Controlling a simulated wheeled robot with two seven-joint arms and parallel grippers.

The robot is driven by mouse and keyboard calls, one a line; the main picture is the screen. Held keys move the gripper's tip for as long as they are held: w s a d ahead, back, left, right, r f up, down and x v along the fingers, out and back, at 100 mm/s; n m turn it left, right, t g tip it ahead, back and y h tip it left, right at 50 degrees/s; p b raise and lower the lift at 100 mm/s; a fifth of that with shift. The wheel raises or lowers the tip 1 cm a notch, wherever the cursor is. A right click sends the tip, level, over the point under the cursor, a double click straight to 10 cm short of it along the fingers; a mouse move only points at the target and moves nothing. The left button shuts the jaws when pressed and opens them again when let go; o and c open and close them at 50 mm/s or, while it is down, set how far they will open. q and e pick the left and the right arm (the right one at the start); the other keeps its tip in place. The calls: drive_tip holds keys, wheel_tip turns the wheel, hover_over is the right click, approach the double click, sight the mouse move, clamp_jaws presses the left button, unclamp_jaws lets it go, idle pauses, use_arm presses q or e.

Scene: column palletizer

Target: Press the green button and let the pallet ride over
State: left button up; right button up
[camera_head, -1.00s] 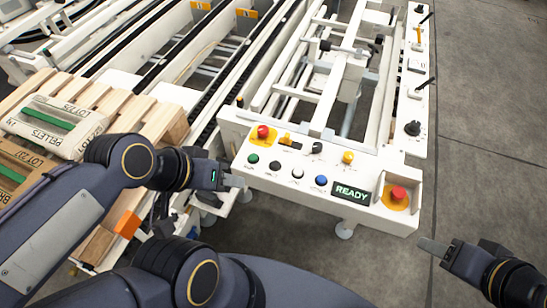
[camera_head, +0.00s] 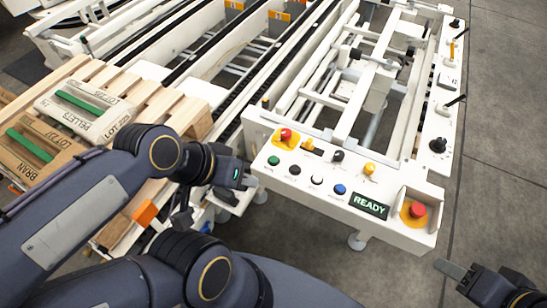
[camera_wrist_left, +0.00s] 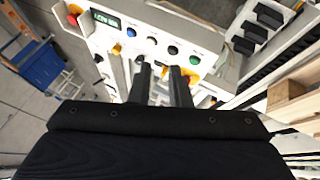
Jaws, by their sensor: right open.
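The green button (camera_head: 273,160) is the leftmost in the lower row on the white control panel (camera_head: 300,205). It also shows in the wrist view (camera_wrist_left: 195,60), just beyond the fingers. My left gripper (camera_head: 251,179) is at the panel's left edge, just short of the green button; I see no contact. Its two dark fingers (camera_wrist_left: 163,78) stand apart with nothing between them. The wooden pallet (camera_head: 190,118) carries a PELLETS bag (camera_head: 88,112) and a BRAN bag (camera_head: 38,150), at the left. My right gripper (camera_head: 452,269) is open and empty at the lower right, away from the panel.
The panel also has a red button on yellow (camera_head: 286,136), black, white and blue buttons, a lit READY display (camera_head: 369,205) and a red emergency stop (camera_head: 417,210). Conveyor rails (camera_head: 255,85) run behind the panel. Grey floor (camera_head: 500,180) is clear at the right.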

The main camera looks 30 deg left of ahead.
use_arm(q)
clamp_jaws()
idle(0.7)
idle(0.6)
